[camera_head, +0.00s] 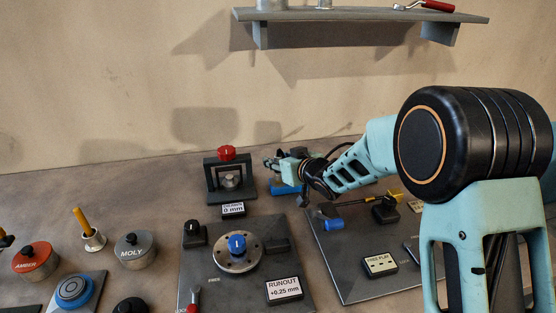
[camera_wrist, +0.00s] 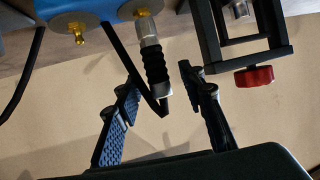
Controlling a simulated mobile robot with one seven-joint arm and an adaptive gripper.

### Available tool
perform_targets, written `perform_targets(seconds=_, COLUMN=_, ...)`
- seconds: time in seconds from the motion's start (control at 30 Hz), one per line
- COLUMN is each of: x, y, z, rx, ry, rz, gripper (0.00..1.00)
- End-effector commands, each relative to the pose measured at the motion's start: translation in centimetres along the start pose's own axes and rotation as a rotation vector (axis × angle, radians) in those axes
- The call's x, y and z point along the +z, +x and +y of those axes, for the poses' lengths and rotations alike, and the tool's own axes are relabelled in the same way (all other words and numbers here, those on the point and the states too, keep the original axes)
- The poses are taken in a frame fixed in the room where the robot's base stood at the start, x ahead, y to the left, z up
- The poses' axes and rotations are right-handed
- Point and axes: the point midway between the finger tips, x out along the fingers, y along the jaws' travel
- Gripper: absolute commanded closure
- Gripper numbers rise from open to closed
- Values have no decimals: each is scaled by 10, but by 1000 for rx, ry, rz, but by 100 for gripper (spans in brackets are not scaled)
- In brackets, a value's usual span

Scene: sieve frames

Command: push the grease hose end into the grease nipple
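The grease hose end (camera_wrist: 154,62), a silver coupler with a ribbed black grip, shows in the wrist view against the blue body (camera_wrist: 105,10). Its silver end meets a brass fitting (camera_wrist: 143,12); I cannot tell how deeply it is seated. A second brass nipple (camera_wrist: 77,32) on the blue body is bare. My gripper (camera_wrist: 158,78) is open, one finger on each side of the black grip, with gaps between. In the head view my gripper (camera_head: 275,164) is over the blue body (camera_head: 285,188), right of the red-knobbed stand; the hose end cannot be made out there.
The dark stand (camera_head: 208,177) with a red knob (camera_head: 227,152) is close to my gripper. A plate with a blue-knobbed dial (camera_head: 237,245) lies in front. Tins and a blue-rimmed disc (camera_head: 73,290) stand at left. A shelf (camera_head: 360,15) hangs above.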

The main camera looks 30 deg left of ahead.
Motion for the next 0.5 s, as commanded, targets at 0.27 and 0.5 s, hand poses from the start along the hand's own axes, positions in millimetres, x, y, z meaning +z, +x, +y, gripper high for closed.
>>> perform_targets(seconds=0.27, x=-1, y=-21, z=1, rx=2, ry=1, rz=0, gripper=64)
perform_targets(seconds=0.5, x=-1, y=-58, z=1, rx=2, ry=0, rz=1, gripper=64)
